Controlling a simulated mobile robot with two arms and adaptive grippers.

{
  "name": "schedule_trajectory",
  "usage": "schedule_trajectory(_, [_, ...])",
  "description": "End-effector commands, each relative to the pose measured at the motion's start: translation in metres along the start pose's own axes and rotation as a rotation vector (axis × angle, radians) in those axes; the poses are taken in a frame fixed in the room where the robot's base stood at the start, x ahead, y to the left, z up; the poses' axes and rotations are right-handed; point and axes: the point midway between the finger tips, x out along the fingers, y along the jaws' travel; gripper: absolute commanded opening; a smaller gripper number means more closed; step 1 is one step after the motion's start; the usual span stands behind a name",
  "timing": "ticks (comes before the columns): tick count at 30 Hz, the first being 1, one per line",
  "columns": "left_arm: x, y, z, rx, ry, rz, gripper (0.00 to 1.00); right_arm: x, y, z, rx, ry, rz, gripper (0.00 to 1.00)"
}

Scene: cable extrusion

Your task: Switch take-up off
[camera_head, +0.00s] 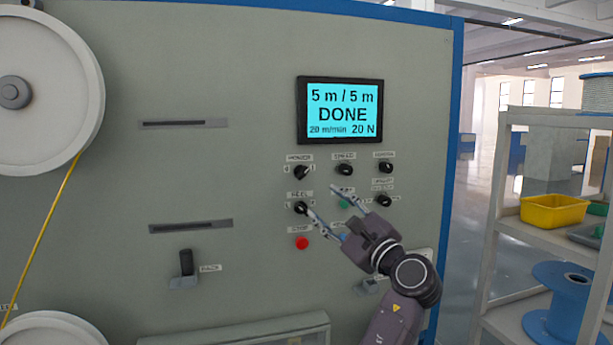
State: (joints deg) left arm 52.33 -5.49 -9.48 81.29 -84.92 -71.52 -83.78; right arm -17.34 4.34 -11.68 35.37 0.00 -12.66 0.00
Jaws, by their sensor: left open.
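My left gripper (322,200) is open in front of the control panel, with its two fingers pointing up and left. Its lower fingertip is close to the black rotary knob labelled REEL (300,207); I cannot tell whether they touch. The upper fingertip is near the green button (343,204). Another black knob (301,172) sits just above the REEL knob. No label reading take-up is legible. The screen (342,108) reads "5 m / 5 m DONE", 20 m/min and 20 N. My right gripper is not in view.
A red button (302,243) is below the REEL knob. More black knobs (345,169) are to the right. A lever (186,263) is at lower left. A white reel (50,85) with yellow cable is at left. A shelf with a yellow bin (553,212) stands at right.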

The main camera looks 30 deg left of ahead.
Motion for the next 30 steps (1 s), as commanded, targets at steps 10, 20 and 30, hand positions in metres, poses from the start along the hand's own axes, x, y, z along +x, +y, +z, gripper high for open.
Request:
schedule_trajectory(10, [0.029,-0.020,0.040,0.032,-0.074,0.004,0.45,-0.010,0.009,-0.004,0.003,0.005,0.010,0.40])
schedule_trajectory(20, [0.074,-0.019,0.041,0.031,-0.071,0.003,0.45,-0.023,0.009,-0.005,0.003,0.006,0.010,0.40])
schedule_trajectory(30, [0.080,-0.018,0.040,0.030,-0.069,0.002,0.45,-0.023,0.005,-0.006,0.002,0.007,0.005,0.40])
